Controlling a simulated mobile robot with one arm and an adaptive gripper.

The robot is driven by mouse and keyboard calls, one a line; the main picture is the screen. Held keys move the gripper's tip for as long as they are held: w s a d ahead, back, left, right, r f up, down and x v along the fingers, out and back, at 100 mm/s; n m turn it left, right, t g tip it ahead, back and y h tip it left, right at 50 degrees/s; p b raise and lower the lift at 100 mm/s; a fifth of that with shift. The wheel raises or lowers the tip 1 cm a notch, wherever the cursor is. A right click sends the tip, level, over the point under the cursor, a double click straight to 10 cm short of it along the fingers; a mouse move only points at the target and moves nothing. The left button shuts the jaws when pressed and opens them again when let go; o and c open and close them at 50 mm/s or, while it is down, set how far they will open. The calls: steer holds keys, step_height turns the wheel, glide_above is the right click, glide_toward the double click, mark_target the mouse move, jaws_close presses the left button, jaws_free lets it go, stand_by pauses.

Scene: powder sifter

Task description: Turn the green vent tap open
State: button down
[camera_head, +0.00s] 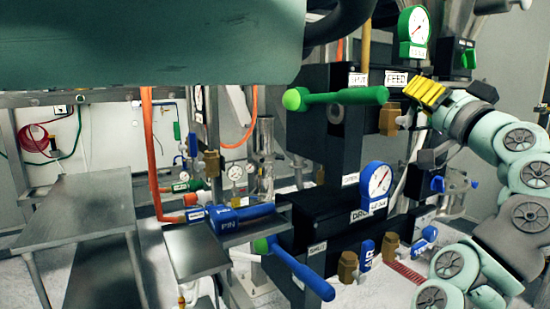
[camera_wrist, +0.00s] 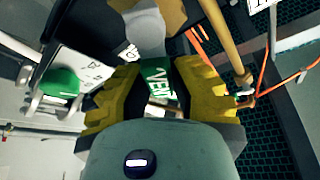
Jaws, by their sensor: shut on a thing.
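The green vent tap (camera_wrist: 157,72), lettered VENT in white, lies between the yellow fingers of my gripper (camera_wrist: 158,88) in the wrist view. The fingers are shut on it from both sides. In the head view my gripper (camera_head: 427,93) is at the upper right, just right of the FEED label (camera_head: 396,79). The tap cannot be made out there, behind the fingers. How far the tap is turned cannot be told.
A long green lever (camera_head: 345,96) with a ball end sticks out left of my gripper. A green-framed gauge (camera_head: 414,27) stands just above. A blue lever (camera_head: 303,270) and blue gauge (camera_head: 376,181) sit lower. A bare metal table (camera_head: 80,212) is at left.

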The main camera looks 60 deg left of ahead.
mark_target(410, 113)
steer(key=n+b, duration=0.1)
steer(key=b, duration=0.1)
steer(key=s+n+g+b, duration=0.1)
steer(key=n+b, duration=0.1)
steer(key=b, duration=0.1)
steer(key=n+g+y+b, duration=0.1)
steer(key=n+b, duration=0.1)
steer(key=shift+s+a, duration=0.1)
steer(key=shift+s, duration=0.2)
steer(key=n+b, duration=0.1)
steer(key=n+g+b, duration=0.1)
steer(key=s+n+g+b, duration=0.1)
steer(key=shift+r+n+b, duration=0.3)
steer(key=shift+n+b, duration=0.1)
steer(key=shift+s+r, duration=0.1)
steer(key=shift+s, duration=0.05)
steer(key=c, duration=0.8)
jaws_free()
steer(key=v, duration=1.2)
steer(key=shift+w+f, duration=0.2)
steer(key=shift+a, duration=0.1)
